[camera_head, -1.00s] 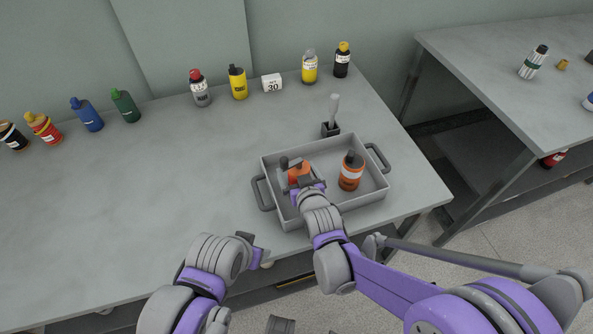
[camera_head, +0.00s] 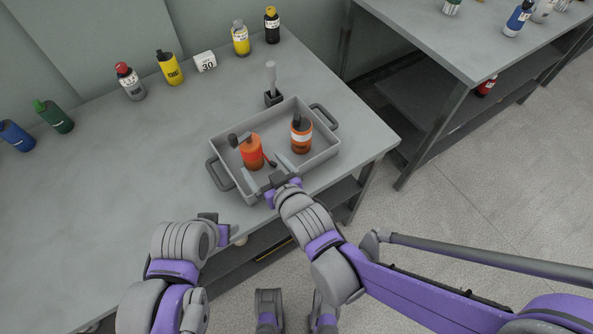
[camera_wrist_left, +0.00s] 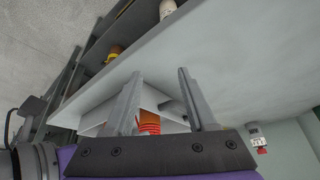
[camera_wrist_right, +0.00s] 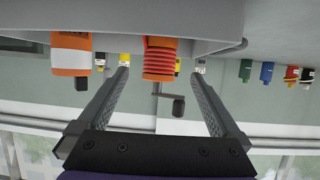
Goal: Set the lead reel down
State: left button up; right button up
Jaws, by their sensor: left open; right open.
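The lead reel (camera_head: 252,154), an orange ribbed cylinder with a dark crank, stands upright in the left part of the grey tray (camera_head: 322,160). My right gripper (camera_head: 267,170) is open and empty at the tray's front side, just in front of the reel. In the right wrist view the reel (camera_wrist_right: 160,58) shows between and beyond the open fingers, apart from them. My left gripper (camera_head: 222,222) is low at the table's front edge. Its open, empty fingers show in the left wrist view, with part of the orange reel (camera_wrist_left: 149,124) beyond them.
An orange bottle with a white label (camera_head: 301,135) stands in the tray, right of the reel. A dark holder with a grey handle (camera_head: 272,88) is behind the tray. Several bottles and a "30" card (camera_head: 205,61) line the back.

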jog(key=d, duration=0.2)
jog(key=d+m+h, duration=0.1)
jog(key=d, duration=0.1)
jog(key=d+h, duration=0.1)
jog(key=d, duration=0.2)
jog(key=shift+s+f+g, duration=0.1)
jog(key=shift+f+g, duration=0.25)
jog(key=shift+g, duration=0.05)
jog(key=s+d+f+m+g+h, duration=0.1)
jog(key=s+d+m+g+h, duration=0.1)
jog(key=s+d, duration=0.5)
jog(key=s+d+f+m+g+h, duration=0.1)
jog(key=s+d+m+g+h, duration=0.2)
jog(key=s+d, duration=0.4)
jog(key=d, duration=0.5)
jog(key=shift+d+f+g, duration=0.15)
jog(key=shift+f+g, duration=0.05)
jog(key=shift+g, duration=0.1)
pick_arm(q)
notch_tip(320, 180, up, 7)
jog(key=w+p, duration=0.1)
jog(key=p, duration=0.5)
jog(key=shift+w, duration=0.2)
pick_arm(e)
notch_tip(320, 180, up, 7)
jog(key=w, duration=0.1)
